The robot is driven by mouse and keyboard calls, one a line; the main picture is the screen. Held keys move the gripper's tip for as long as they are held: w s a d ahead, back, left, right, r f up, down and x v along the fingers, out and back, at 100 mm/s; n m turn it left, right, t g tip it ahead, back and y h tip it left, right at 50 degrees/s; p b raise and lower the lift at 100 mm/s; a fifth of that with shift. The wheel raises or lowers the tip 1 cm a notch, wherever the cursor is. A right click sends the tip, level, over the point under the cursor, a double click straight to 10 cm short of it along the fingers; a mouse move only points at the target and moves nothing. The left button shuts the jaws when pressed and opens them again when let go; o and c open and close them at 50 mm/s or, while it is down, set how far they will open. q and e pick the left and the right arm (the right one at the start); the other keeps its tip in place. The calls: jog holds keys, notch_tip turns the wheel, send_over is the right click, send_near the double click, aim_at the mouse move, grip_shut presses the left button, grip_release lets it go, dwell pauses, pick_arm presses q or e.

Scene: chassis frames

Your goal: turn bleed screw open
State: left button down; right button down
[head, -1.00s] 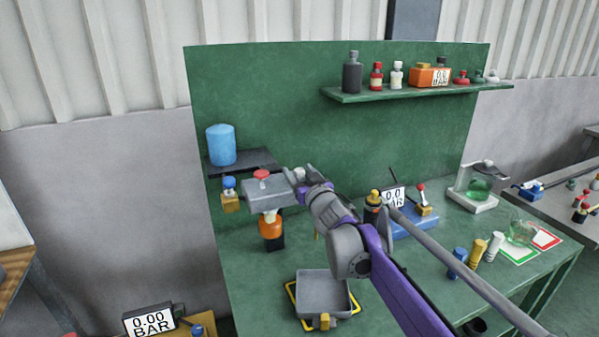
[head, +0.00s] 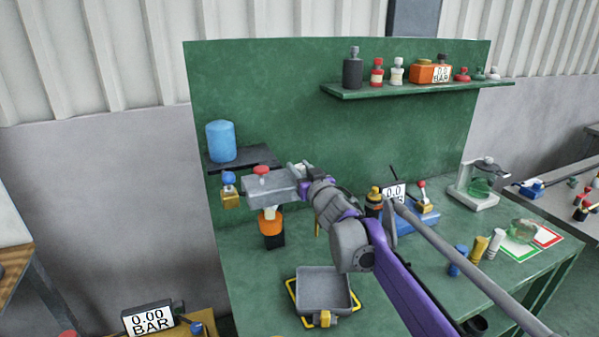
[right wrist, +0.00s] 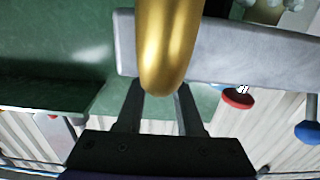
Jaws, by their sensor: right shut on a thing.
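A grey metal block (head: 270,186) with a red knob (head: 261,170) on top stands over an orange and black bottle (head: 271,228) at the left of the bench. My right gripper (head: 303,173) is at the block's right end. In the right wrist view, a rounded brass piece, which I take for the bleed screw (right wrist: 167,50), is between the fingers of my right gripper (right wrist: 160,95), which is shut on it. The grey block (right wrist: 235,55) lies behind it. The screw is hidden by the gripper in the head view. My left gripper is not in view.
A blue canister (head: 221,142) stands on a dark shelf behind the block. A blue knob on a brass fitting (head: 230,193) is at its left. A grey tray (head: 324,290) sits below. A gauge (head: 393,194) stands right of my arm.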

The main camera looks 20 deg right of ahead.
jog(key=shift+d+f+y+b, duration=0.1)
jog(key=shift+f+y+b, duration=0.05)
jog(key=shift+y+b, duration=0.2)
jog(key=shift+n+y, duration=0.6)
jog(key=shift+y, duration=0.15)
jog(key=c, duration=0.5)
grip_release()
jog(key=shift+c, duration=0.2)
jog(key=s, duration=1.1)
jog(key=shift+d+b, duration=0.15)
jog(key=shift+b, duration=0.15)
